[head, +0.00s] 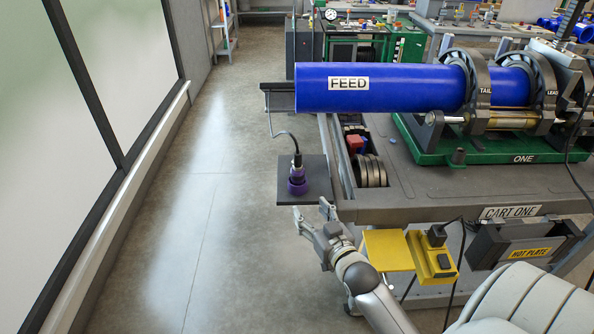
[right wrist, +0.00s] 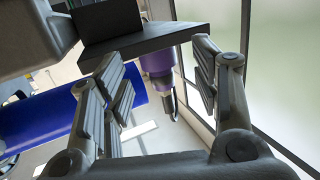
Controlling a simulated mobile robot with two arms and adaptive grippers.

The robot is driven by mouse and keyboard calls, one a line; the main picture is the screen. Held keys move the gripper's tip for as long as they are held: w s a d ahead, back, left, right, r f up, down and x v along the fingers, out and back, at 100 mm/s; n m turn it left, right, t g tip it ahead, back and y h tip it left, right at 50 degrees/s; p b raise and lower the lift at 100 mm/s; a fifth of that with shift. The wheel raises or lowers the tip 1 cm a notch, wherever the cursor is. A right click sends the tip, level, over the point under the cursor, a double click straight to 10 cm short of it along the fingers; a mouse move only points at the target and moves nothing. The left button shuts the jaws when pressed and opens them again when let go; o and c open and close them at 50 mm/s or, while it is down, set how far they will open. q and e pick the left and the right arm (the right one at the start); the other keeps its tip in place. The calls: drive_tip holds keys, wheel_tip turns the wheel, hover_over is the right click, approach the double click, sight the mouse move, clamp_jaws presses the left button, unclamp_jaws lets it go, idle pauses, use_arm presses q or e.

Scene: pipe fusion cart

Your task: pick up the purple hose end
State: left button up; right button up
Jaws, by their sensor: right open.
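The purple hose end (head: 297,184) stands upright on a small dark shelf plate (head: 318,166) at the cart's left side. A dark connector and a thin black cable rise from it. My right gripper (head: 313,213) is open and empty, just in front of the plate on the near side of the hose end. In the right wrist view the purple hose end (right wrist: 158,88) shows between the two spread fingers (right wrist: 160,85), beyond them and partly hidden by the dark plate (right wrist: 150,42). I see no contact between fingers and hose end. My left gripper is not in view.
The blue FEED pipe (head: 400,88) lies clamped on the cart (head: 440,203), above and right of the plate. A yellow box (head: 432,258) and the hot plate holder (head: 525,245) hang on the cart's near side. Open floor (head: 190,220) lies to the left.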

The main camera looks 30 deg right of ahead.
drive_tip(key=t, duration=0.1)
approach(300, 175)
drive_tip(key=w, duration=0.5)
drive_tip(key=shift+w+d+p, duration=0.25)
drive_tip(key=shift+d+p, duration=0.1)
drive_tip(key=shift+d, duration=0.05)
drive_tip(key=shift+w+d+f, duration=0.1)
drive_tip(key=shift+w, duration=0.4)
drive_tip(key=shift+w+d+p, duration=0.2)
drive_tip(key=shift+w+p, duration=0.1)
drive_tip(key=shift+w, duration=0.95)
drive_tip(key=shift+w+d+p, duration=0.25)
drive_tip(key=shift+w+p, duration=0.05)
drive_tip(key=shift+w, duration=1)
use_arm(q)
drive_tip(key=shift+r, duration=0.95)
use_arm(e)
drive_tip(key=c, duration=1.2)
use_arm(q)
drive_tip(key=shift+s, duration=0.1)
